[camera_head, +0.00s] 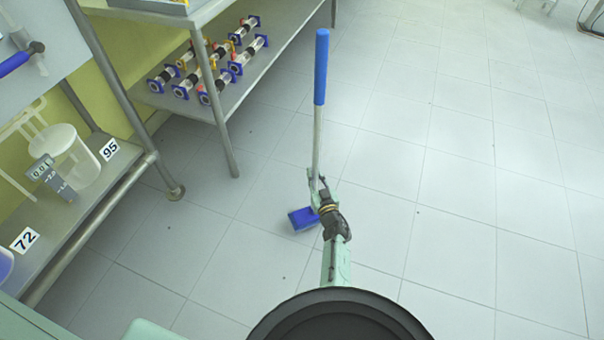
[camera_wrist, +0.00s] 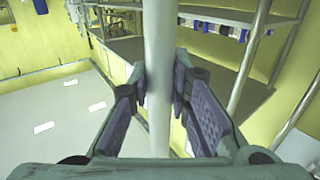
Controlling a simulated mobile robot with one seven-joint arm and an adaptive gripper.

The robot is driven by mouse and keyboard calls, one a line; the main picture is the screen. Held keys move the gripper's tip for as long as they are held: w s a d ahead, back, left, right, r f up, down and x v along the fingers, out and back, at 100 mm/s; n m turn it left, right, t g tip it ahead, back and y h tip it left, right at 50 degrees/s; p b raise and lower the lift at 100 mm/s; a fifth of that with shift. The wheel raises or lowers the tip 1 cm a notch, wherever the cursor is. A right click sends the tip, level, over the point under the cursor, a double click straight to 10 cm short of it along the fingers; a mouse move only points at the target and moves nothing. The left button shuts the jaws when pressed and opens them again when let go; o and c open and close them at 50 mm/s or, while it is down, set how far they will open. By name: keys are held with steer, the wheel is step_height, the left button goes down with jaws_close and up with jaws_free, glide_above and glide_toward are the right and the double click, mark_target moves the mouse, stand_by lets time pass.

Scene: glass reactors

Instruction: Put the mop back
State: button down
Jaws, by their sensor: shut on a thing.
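The mop (camera_head: 319,75) stands close to upright in the head view, with a blue grip at the top, a pale grey pole and a blue head (camera_head: 303,219) low near the floor. I cannot tell whether the head touches the floor. My gripper (camera_head: 318,188) is shut on the lower part of the pole. In the wrist view the pole (camera_wrist: 159,70) runs upright between the two fingers of my gripper (camera_wrist: 159,92). Part of the mop head is hidden behind my gripper and arm.
A metal shelf (camera_head: 232,95) at the upper left holds several glass tubes with blue ends. A rack (camera_head: 95,215) at the left carries labels 95 and 72 and a white container (camera_head: 72,158). The tiled floor (camera_head: 460,200) to the right is clear.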

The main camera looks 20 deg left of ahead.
steer(key=w+a+f+b, duration=0.4)
steer(key=w+a+b, duration=0.2)
steer(key=b, duration=0.4)
steer(key=shift+w+a+b, duration=0.25)
steer(key=shift+a+b, duration=0.15)
steer(key=shift+a, duration=0.15)
steer(key=shift+f, duration=0.2)
steer(key=c, duration=1.9)
jaws_free()
steer(key=shift+f, duration=0.15)
steer(key=o, duration=0.4)
